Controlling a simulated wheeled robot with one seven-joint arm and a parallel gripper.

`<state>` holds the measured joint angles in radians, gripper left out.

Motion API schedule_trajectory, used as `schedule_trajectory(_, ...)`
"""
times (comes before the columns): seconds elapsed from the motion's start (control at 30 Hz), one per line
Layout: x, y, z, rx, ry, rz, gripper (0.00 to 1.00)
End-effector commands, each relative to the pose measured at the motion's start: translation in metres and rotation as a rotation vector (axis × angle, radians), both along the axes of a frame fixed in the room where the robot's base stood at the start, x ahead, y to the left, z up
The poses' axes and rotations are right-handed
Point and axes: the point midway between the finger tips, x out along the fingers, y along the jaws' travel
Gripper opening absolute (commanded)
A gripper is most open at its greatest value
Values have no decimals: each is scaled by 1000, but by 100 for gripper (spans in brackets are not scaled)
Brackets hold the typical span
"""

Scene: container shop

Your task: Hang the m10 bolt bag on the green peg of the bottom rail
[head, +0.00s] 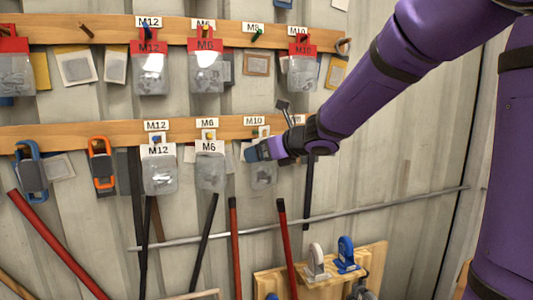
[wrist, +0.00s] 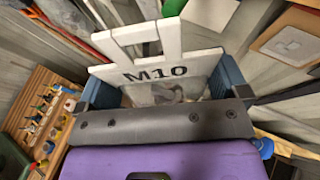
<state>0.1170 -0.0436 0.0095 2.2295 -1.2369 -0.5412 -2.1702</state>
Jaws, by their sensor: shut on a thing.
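My gripper (head: 255,151) is shut on the m10 bolt bag, holding it by its white card marked M10 (wrist: 160,72) in the wrist view. In the head view its clear pouch (head: 263,175) hangs below my gripper, in front of the wall under the bottom rail (head: 80,134). The gripper is just below the bottom rail's M10 label (head: 254,121). I cannot make out the bottom rail's green peg; the gripper and card may hide it. Whether the card touches a peg cannot be told.
White-card M12 (head: 160,176) and M6 (head: 210,172) bags hang close to the left on the bottom rail. Red-card bags, such as M10 (head: 302,70), hang from the top rail (head: 180,30).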

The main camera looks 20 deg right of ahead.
Motion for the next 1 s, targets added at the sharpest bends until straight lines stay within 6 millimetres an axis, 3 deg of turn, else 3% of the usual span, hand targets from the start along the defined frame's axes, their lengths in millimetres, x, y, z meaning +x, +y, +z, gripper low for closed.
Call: schedule_trajectory(1.0, 52, -4, -4, 0, 1, 0, 67)
